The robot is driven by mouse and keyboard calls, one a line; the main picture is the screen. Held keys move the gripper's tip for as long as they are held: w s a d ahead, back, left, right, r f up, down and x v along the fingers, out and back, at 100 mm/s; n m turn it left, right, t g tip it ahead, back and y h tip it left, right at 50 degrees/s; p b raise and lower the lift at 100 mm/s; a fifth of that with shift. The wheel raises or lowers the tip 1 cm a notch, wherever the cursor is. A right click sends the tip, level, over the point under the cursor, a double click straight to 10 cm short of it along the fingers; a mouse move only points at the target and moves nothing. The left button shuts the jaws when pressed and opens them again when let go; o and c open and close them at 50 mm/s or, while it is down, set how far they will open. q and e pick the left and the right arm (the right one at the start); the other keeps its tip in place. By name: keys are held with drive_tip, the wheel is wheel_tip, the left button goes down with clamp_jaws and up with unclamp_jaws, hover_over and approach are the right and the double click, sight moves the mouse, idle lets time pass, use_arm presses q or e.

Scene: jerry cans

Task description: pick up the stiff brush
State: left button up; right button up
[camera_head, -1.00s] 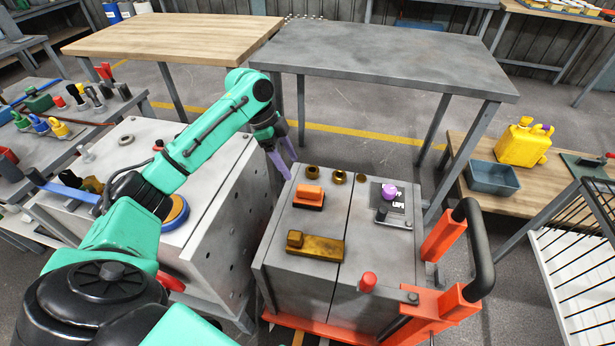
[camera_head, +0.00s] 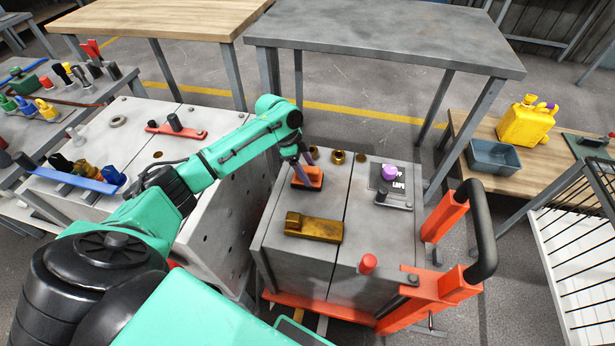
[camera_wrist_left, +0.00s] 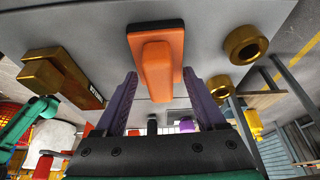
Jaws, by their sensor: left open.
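The stiff brush appears to be the orange block with a raised grip and a dark underside (camera_head: 308,179). It lies on the grey cart top (camera_head: 280,252), towards its back left. My left gripper (camera_head: 299,160) is over it from above, fingers pointing down. In the left wrist view the orange brush (camera_wrist_left: 156,62) lies ahead of and between the two open purple fingers of the gripper (camera_wrist_left: 163,88). I see a gap on each side, and nothing is held. My right gripper is not in view.
A brass block (camera_head: 314,228) lies in front of the brush. Brass rings (camera_head: 338,157) stand behind it. A purple knob (camera_head: 389,171) and a red knob (camera_head: 368,263) stand to the right. The cart's orange frame has a black handle (camera_head: 482,235). A grey table (camera_head: 385,45) stands behind.

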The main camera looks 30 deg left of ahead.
use_arm(q)
drive_tip(key=shift+c, duration=0.9)
clamp_jaws()
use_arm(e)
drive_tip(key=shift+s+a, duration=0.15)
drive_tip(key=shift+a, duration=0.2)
